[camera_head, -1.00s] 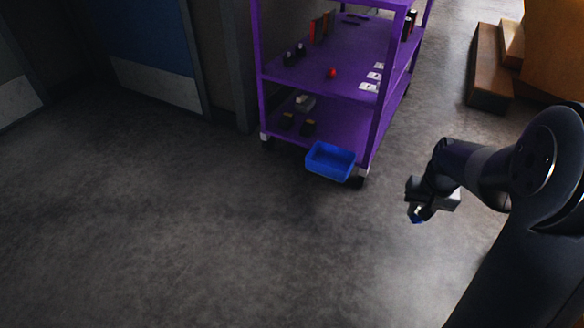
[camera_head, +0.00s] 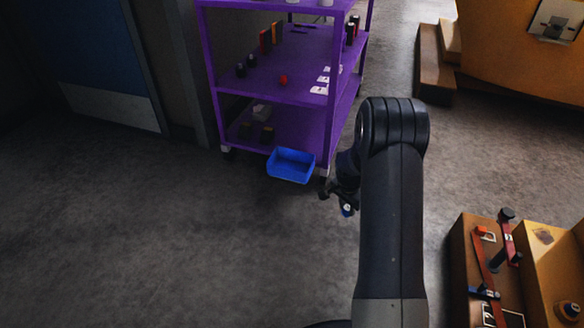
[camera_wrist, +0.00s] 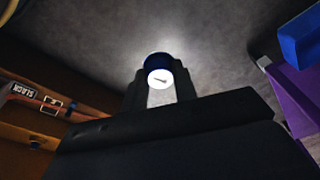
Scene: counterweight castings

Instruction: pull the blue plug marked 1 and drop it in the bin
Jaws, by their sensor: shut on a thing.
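My gripper (camera_head: 343,200) is shut on the blue plug (camera_head: 348,210), which hangs below the jaws over the floor. In the wrist view the plug (camera_wrist: 157,61) sits between the two dark fingers, and its white face carries a dark mark that I cannot read clearly. The open blue bin (camera_head: 291,178) hangs at the front lower edge of the purple cart, to the left of my gripper and apart from it. A corner of the bin (camera_wrist: 300,38) shows at the top right of the wrist view.
The purple cart (camera_head: 300,92) carries several small items on its shelves. An orange casting (camera_head: 458,262) with red levers and fittings stands at the lower right. Another orange casting (camera_head: 500,65) stands at the back right. The grey floor at left is clear.

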